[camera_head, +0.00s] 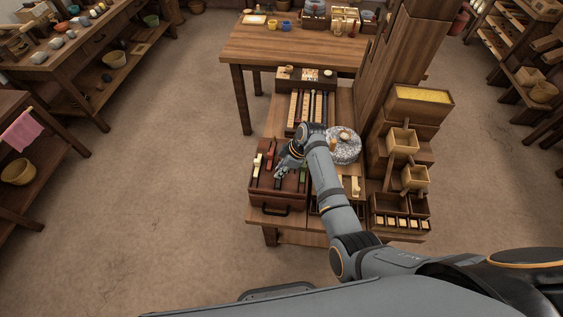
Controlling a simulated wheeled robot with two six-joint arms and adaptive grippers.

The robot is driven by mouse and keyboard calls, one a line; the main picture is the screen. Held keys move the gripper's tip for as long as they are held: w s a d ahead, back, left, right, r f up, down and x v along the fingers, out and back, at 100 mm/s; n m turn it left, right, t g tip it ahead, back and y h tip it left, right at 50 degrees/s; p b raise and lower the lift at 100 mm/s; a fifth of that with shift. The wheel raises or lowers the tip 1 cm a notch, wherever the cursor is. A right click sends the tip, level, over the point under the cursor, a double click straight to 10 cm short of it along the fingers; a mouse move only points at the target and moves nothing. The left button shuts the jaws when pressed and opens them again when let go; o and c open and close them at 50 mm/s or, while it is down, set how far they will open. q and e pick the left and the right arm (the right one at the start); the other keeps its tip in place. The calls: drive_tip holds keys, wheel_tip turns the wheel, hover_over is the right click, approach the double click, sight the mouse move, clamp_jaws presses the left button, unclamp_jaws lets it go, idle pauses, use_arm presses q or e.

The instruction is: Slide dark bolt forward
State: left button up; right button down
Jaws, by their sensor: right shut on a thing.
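A reddish-brown wooden box (263,199) with a dark front handle (272,211) sits at the front left of the bench. Its top has several slots running front to back. A pale bolt (257,160) stands in the left slot. My right gripper (280,174) reaches over the box from the right and is shut, low at the middle of its top. What it grips seems to be the dark bolt, which the fingers mostly hide. A green piece (303,174) lies in a slot to the right. My left gripper is not in view.
A round grey millstone (343,146) lies right of my forearm. Long strips stand in a rack (308,107) behind the box. A wooden tower with hoppers (418,103) rises at the right. The floor left of the bench is clear.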

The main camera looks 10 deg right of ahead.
drive_tip(key=shift+s+a+r, duration=0.1)
drive_tip(key=shift+s+a, duration=0.1)
drive_tip(key=shift+s, duration=0.5)
drive_tip(key=shift+w+f, duration=0.1)
drive_tip(key=shift+f, duration=0.2)
drive_tip(key=c, duration=1.3)
unclamp_jaws()
drive_tip(key=shift+r, duration=0.1)
drive_tip(key=shift+r, duration=0.1)
drive_tip(key=shift+d+r, duration=0.15)
drive_tip(key=shift+r, duration=0.05)
drive_tip(key=v, duration=1.1)
drive_tip(key=shift+r, duration=0.25)
